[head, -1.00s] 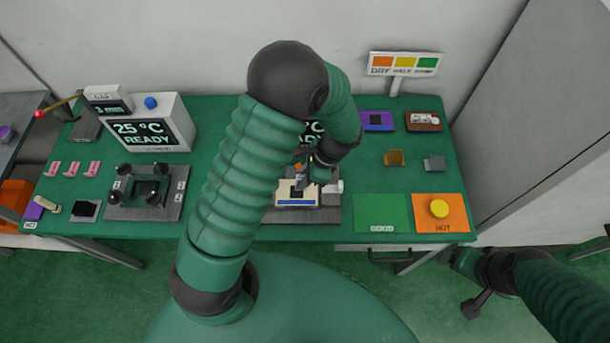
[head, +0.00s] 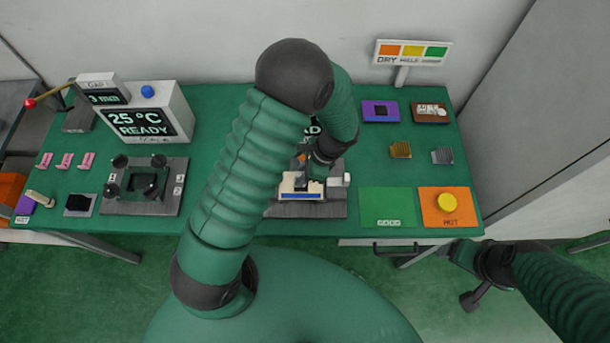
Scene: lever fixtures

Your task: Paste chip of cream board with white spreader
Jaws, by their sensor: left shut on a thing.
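The cream board (head: 298,192), with a blue strip along its front edge, lies on a grey fixture (head: 312,210) at the middle front of the green bench. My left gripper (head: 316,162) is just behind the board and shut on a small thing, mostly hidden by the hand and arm. I cannot make out a white spreader or whether the held thing touches the board. The chip is too small to tell apart from the dark and pale marks on the board. My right gripper (head: 475,297) hangs off the bench at lower right, its jaws unclear.
A green pad (head: 386,207) and an orange HOT pad (head: 441,222) with a yellow disc lie to the right. A four-post fixture (head: 129,201) and a display reading 25 °C READY (head: 140,123) stand left. My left arm covers the bench middle.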

